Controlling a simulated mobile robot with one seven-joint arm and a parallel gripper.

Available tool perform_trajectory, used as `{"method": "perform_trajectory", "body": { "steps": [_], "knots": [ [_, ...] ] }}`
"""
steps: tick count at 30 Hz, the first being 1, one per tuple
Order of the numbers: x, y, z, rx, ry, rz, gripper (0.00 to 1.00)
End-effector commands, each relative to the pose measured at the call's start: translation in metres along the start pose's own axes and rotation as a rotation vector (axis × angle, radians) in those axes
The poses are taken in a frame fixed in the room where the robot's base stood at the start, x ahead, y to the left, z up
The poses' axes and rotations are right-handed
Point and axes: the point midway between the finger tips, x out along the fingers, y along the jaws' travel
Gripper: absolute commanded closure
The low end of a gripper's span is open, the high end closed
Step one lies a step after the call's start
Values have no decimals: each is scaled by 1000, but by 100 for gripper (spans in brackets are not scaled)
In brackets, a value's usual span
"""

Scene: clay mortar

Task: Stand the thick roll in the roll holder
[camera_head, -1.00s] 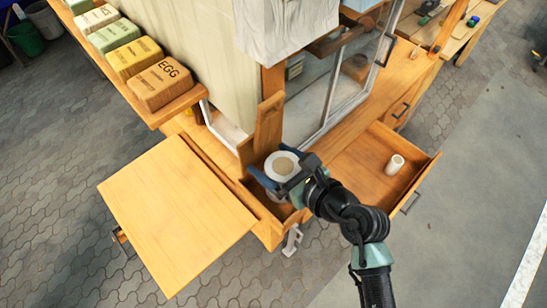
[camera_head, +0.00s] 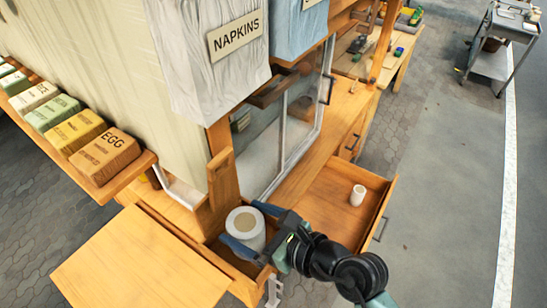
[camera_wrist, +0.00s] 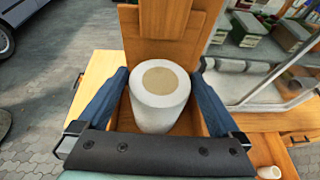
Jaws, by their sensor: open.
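The thick roll (camera_head: 245,228) is white with a tan disc on its top end. It stands about upright against the tall wooden back board of the roll holder (camera_head: 221,178), between the holder's side walls; its base is hidden. In the wrist view the roll (camera_wrist: 159,108) is centred before the back board (camera_wrist: 165,32). My gripper (camera_head: 239,221) is open, with one blue finger on each side of the roll. In the wrist view gaps show between the roll and the fingers of my gripper (camera_wrist: 160,74).
An open drawer (camera_head: 335,222) to the right holds a small white roll (camera_head: 358,195). A wooden board (camera_head: 140,268) lies front left. Labelled blocks (camera_head: 105,155) sit on a left shelf. A napkins bag (camera_head: 205,65) hangs above the holder.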

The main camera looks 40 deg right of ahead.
Motion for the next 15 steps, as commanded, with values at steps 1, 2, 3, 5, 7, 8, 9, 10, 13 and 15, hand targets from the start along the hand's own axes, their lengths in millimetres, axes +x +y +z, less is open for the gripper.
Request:
{"method": "perform_trajectory", "body": {
  "steps": [1,2,3,5,7,8,9,10,13,15],
  "knots": [
    [-12,-2,-5,-4,3,-6,0],
    [-18,-2,-5,-4,3,-6,0],
    [-27,-1,-5,-3,3,-5,0],
    [-40,-2,-5,-2,2,-5,0],
    [-52,-1,-4,-2,3,-3,0],
    [-57,-1,-4,-3,3,-3,0],
    [-63,-1,-4,-1,1,-3,0],
    [-67,-1,-3,-1,1,-3,0],
    [-76,-1,-2,0,1,-2,0],
    [-80,0,-1,0,1,-1,0]
  ]
}}
